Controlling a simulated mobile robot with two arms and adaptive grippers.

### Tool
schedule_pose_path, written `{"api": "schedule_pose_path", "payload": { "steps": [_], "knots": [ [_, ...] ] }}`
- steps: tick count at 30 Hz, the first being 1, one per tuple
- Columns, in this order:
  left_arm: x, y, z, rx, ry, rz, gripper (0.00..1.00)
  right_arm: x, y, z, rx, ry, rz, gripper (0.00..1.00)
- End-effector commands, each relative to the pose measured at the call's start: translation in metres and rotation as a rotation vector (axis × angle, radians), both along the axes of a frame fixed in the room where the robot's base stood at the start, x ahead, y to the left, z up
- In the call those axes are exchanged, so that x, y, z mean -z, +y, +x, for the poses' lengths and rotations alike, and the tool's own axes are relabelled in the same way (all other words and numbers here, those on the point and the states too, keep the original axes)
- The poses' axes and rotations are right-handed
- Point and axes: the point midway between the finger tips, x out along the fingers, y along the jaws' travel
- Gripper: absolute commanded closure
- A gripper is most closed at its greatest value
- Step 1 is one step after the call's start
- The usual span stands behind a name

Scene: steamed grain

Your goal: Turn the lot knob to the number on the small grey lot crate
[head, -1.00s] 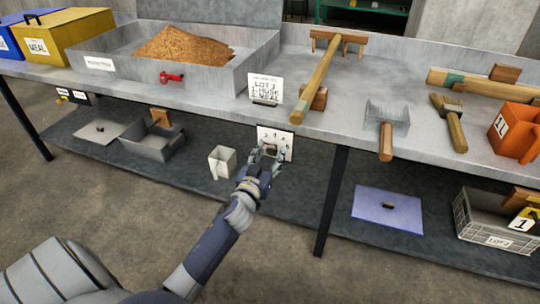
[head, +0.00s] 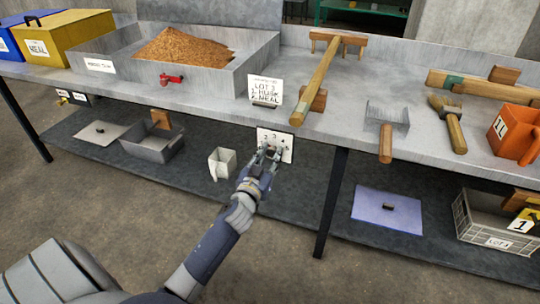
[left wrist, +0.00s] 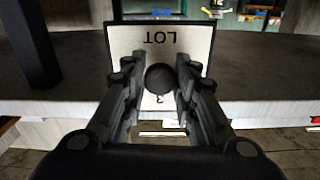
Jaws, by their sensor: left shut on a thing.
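The lot dial plate (head: 282,143) is a white panel with numbers, fixed under the table's front edge. In the left wrist view the plate (left wrist: 125,42) appears upside down with LOT and a 3 readable. The lot knob (left wrist: 160,79) is dark and round in front of it. My left gripper (head: 268,151) is at the plate, with its two fingers on either side of the knob, shut on it. Which number the knob points to cannot be told. My right gripper is out of view.
A card (head: 265,90) with LOT writing stands on the table above the dial. A white open container (head: 222,163) sits on the lower shelf left of my gripper.

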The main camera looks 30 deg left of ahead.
Motion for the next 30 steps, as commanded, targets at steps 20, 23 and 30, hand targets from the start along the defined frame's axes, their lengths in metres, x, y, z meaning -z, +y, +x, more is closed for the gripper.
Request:
{"api": "schedule_pose_path", "payload": {
  "steps": [20, 23, 30],
  "knots": [
    [-0.001, 0.001, 0.000, 0.000, 0.137, 0.566, 0.97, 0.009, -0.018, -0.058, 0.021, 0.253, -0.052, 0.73],
    [-0.001, 0.001, 0.000, 0.000, 0.159, 0.659, 0.97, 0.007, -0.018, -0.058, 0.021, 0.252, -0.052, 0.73],
    [-0.001, 0.001, 0.000, 0.000, 0.213, 0.881, 0.97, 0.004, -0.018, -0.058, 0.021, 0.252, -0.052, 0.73]
  ]
}}
